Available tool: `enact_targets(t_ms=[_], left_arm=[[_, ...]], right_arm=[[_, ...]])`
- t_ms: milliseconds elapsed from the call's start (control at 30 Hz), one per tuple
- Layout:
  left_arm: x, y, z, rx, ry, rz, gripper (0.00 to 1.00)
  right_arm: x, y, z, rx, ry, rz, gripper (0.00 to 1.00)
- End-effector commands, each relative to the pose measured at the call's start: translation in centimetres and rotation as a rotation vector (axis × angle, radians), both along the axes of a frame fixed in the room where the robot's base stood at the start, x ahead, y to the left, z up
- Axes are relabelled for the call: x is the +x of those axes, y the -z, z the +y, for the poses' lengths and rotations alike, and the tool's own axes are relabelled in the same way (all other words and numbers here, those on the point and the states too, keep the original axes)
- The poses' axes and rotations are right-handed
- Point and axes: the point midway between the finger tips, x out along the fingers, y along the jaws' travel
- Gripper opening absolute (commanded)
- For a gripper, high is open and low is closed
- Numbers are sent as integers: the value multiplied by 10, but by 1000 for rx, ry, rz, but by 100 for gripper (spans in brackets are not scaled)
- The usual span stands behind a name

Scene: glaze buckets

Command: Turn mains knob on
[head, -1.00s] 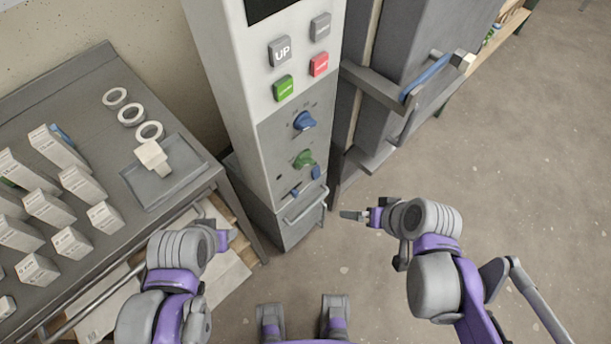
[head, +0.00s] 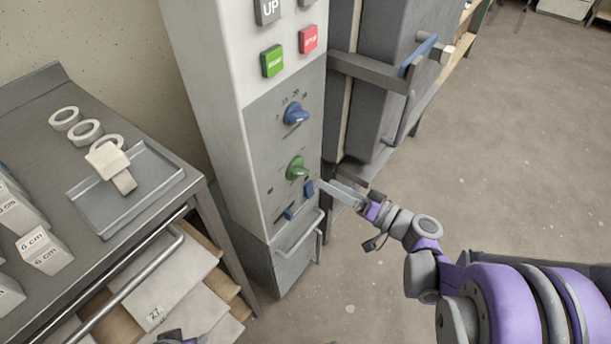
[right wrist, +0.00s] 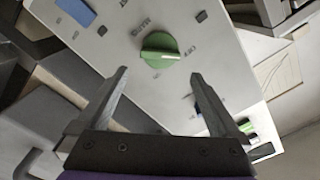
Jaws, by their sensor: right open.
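The control cabinet's grey panel (head: 262,150) carries a green round knob (head: 296,167) and, above it, a blue knob (head: 295,114). My right gripper (head: 334,189) is open and empty, beside the panel, to the right of and slightly below the green knob; I see no contact. Only a small purple piece of my left arm shows at the bottom edge.
Small blue switches (head: 309,188) sit below the green knob. A green button (head: 272,61) and a red button (head: 309,39) are higher up. A grey door with a handle bar (head: 372,72) stands right of the cabinet. A metal table (head: 160,222) with a tray is at left.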

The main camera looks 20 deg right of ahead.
Motion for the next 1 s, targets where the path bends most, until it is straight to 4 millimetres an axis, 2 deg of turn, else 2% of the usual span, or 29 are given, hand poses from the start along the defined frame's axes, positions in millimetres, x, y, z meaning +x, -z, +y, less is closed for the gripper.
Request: enact_targets(t_ms=[100,333,500,767,833,1000], left_arm=[[1,5,0,0,0,1,50],[1,10,0,0,0,3,50],[2,12,0,0,0,3,50],[2,12,0,0,0,3,50],[2,12,0,0,0,3,50],[2,12,0,0,0,3,50]], right_arm=[[20,1,17,1,-6,1,100],[49,1,38,1,-2,2,100],[58,1,45,0,-1,1,100],[59,0,46,0,0,2,100],[59,0,46,0,0,2,93],[59,0,46,0,0,2,62]])
